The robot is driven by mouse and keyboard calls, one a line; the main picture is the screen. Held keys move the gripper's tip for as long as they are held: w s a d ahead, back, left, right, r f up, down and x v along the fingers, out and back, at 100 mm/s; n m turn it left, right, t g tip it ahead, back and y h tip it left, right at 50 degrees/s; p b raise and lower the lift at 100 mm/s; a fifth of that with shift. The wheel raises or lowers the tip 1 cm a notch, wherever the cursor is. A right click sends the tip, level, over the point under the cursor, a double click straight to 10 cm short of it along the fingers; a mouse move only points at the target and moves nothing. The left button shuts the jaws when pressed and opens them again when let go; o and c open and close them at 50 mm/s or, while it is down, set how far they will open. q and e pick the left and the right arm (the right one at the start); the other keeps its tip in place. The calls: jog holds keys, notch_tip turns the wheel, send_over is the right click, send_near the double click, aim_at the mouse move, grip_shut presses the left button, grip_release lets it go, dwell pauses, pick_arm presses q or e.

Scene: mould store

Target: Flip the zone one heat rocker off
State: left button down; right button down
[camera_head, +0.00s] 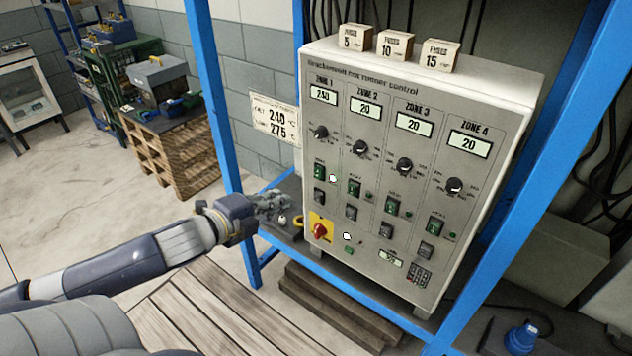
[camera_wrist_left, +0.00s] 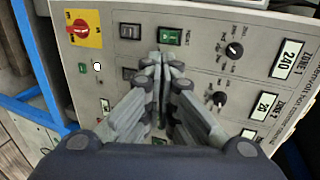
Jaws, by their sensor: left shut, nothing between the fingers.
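The grey control cabinet (camera_head: 375,85) has a zone one column at its left, with a display (camera_head: 323,96) reading 240. Below its knob (camera_head: 320,132) are a green rocker (camera_head: 319,172) and a dark rocker (camera_head: 319,197). A small white lit lamp (camera_head: 333,178) sits beside the green one. In the left wrist view the green rocker (camera_wrist_left: 170,37) and dark rocker (camera_wrist_left: 130,31) lie just beyond the fingertips. My right gripper is out of view.
A red main switch on a yellow plate (camera_head: 320,230) sits low on the panel. Blue frame posts (camera_head: 218,100) flank the cabinet. Fuse boxes (camera_head: 394,43) stand on top. A temperature card (camera_head: 276,118) hangs at left. Similar controls for other zones lie to the right.

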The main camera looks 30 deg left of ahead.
pick_arm(q)
send_near(323, 179)
jog(key=shift+p+x, duration=1.15)
jog(key=shift+x, duration=1.45)
